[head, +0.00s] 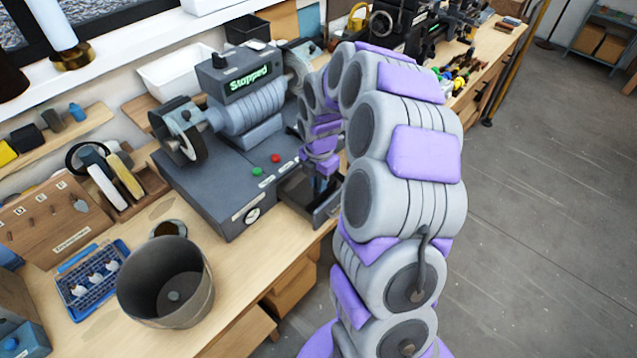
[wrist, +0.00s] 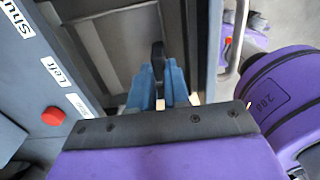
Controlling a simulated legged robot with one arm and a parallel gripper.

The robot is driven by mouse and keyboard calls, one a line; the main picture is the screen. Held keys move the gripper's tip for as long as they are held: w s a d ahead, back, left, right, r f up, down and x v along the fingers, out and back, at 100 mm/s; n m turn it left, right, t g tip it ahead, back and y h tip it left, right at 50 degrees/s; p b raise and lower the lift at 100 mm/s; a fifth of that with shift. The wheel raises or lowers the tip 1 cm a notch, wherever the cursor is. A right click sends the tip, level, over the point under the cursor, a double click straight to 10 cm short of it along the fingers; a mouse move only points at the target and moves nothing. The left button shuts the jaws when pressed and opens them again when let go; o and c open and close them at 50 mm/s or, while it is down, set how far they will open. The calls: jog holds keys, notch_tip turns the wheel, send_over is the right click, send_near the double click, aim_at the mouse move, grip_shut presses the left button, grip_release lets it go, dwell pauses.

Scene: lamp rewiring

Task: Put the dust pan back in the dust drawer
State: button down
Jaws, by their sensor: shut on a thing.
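The dust drawer (head: 328,212) stands pulled out from the right front of the grey grinder base (head: 222,195). In the wrist view its front panel (wrist: 208,45) has a metal handle on the right. My gripper (head: 322,188) is over the drawer, pointing down. In the wrist view my gripper's blue fingers (wrist: 159,92) are shut on a small dark upright part, which appears to be the grip of the dust pan (wrist: 158,58). The pan's body is hard to tell from the drawer interior, so I cannot tell whether it rests on the drawer floor.
The grinder (head: 245,110) reads "Stopped". A red button (wrist: 53,116) is close to my wrist. A grey bucket (head: 168,290) and a blue tray (head: 92,283) stand on the bench at left. The floor (head: 535,210) at right is clear.

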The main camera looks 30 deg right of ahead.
jog(key=shift+d+f, duration=0.2)
jog(key=shift+d, duration=0.3)
jog(key=shift+d+f, duration=0.2)
jog(key=shift+d, duration=0.3)
jog(key=c, duration=1.4)
grip_release()
jog(key=shift+d, duration=0.15)
jog(key=o, duration=0.3)
jog(key=shift+a, duration=0.9)
jog(key=shift+d+r, duration=0.4)
jog(key=shift+d, duration=0.15)
notch_tip(320, 180, up, 10)
jog(key=p, duration=0.3)
jog(key=s+a+r+m, duration=0.5)
jog(key=s+a+r, duration=0.1)
jog(key=s+a, duration=0.2)
jog(key=s+a+m+g, duration=0.1)
jog(key=s+a+m, duration=0.2)
jog(key=s+m, duration=0.5)
jog(key=s+a+r+m, duration=0.1)
jog(key=s+a+m, duration=0.2)
jog(key=s+m, duration=0.6)
jog(key=s, duration=0.7)
jog(key=shift+a+g, duration=0.3)
jog(key=shift+g, duration=0.1)
